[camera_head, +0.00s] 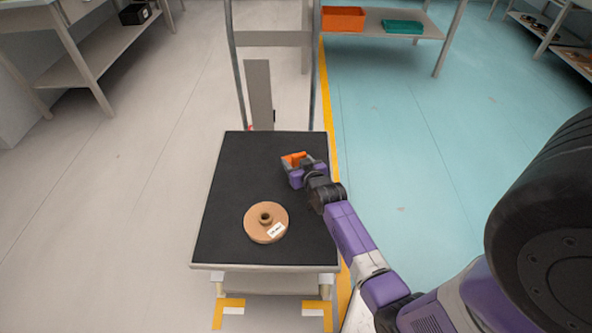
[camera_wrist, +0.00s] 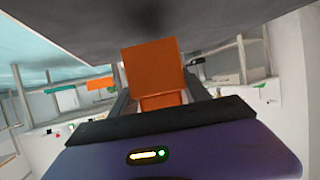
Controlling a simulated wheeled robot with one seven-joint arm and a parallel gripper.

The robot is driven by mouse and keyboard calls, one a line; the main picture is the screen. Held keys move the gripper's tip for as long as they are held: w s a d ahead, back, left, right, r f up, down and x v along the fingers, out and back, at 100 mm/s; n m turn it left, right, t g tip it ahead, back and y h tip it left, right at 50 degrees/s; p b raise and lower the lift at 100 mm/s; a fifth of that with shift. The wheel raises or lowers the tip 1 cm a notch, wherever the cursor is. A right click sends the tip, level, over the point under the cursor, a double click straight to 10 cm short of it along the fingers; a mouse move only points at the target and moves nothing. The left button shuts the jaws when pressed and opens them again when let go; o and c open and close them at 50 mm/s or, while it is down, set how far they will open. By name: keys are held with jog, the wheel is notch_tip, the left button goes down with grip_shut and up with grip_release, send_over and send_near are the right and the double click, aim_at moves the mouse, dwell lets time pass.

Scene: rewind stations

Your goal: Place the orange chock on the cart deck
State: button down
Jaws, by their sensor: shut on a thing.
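The orange chock (camera_head: 296,159) is between the fingers of my gripper (camera_head: 297,163) over the far right part of the cart deck (camera_head: 240,175). The deck is a flat black surface with a pale edge. In the wrist view the chock (camera_wrist: 153,72) shows as an orange block held between the two fingers of my gripper (camera_wrist: 160,88), close to the dark deck surface (camera_wrist: 200,22). I cannot tell whether the chock touches the deck. My gripper is shut on it and hides part of it in the head view.
A tan spool (camera_head: 266,222) with a white label lies on the near middle of the deck. The cart's upright handle frame (camera_head: 238,75) stands at the far end. The deck's left side is clear. Shelves with an orange bin (camera_head: 343,19) and a teal tray (camera_head: 403,27) stand behind.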

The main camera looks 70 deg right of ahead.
jog(key=shift+f+b, duration=0.6)
jog(key=shift+f, duration=1.1)
jog(key=shift+f, duration=0.15)
jog(key=c, duration=0.5)
grip_release()
